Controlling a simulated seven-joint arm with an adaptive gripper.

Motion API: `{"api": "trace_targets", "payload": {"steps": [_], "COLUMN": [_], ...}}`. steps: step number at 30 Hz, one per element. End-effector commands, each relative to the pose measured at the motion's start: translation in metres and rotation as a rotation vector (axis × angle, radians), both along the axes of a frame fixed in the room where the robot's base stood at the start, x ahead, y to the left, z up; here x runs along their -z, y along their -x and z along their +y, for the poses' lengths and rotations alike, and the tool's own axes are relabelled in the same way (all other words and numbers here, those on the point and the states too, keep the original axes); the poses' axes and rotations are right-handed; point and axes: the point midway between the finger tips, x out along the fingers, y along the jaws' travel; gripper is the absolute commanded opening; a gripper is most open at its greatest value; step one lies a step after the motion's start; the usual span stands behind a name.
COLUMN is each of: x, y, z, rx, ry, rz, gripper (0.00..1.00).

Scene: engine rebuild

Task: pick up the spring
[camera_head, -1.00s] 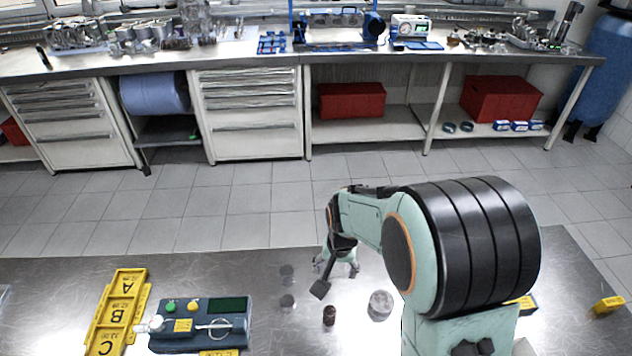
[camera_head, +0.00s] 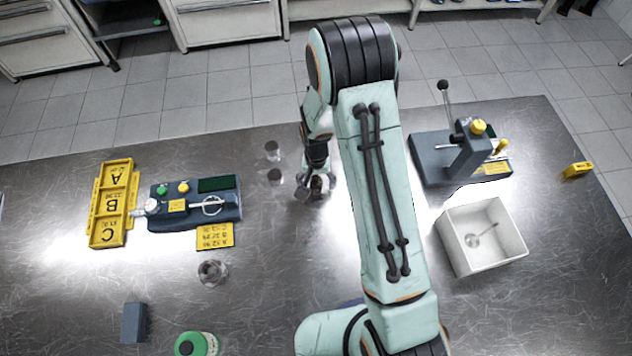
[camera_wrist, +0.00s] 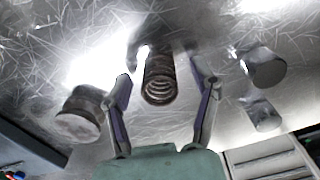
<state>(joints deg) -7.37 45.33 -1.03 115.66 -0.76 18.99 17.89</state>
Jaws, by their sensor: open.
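The spring (camera_wrist: 158,80) is a dark coil standing in the middle of the wrist view, with its open coiled end towards the camera. My gripper (camera_wrist: 163,62) is open, with one finger on the left and one on the right of the spring. A gap shows between the spring and the right finger; the left finger is close to it, and I cannot tell if they touch. In the head view my gripper (camera_head: 316,188) is low over the metal table, and it largely hides the spring there.
Two small grey cylinders (camera_head: 274,177) stand left of my gripper. A yellow lettered tray (camera_head: 112,205) and a gauge unit (camera_head: 195,204) lie further left. A lever press (camera_head: 455,155) and a white bin (camera_head: 462,262) are right of my arm.

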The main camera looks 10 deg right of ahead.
Motion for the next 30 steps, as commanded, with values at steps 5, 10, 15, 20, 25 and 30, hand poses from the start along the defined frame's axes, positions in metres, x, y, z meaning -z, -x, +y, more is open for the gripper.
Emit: {"api": "trace_targets", "payload": {"steps": [5, 10, 15, 20, 25, 30], "x": [0.0, 0.0, 0.0, -0.015, -0.053, -0.085], "y": [0.0, 0.0, 0.0, -0.001, -0.001, -0.001], "z": [0.0, 0.0, 0.0, 0.0, 0.0, 0.0], "rx": [0.0, 0.0, 0.0, 0.0, 0.0, 0.0], "ry": [0.0, 0.0, 0.0, -0.001, -0.002, -0.001], "rz": [0.0, 0.001, 0.001, -0.002, -0.006, -0.004], "gripper": [0.18, 0.0, 0.0, 0.0, 0.0, 0.0]}}
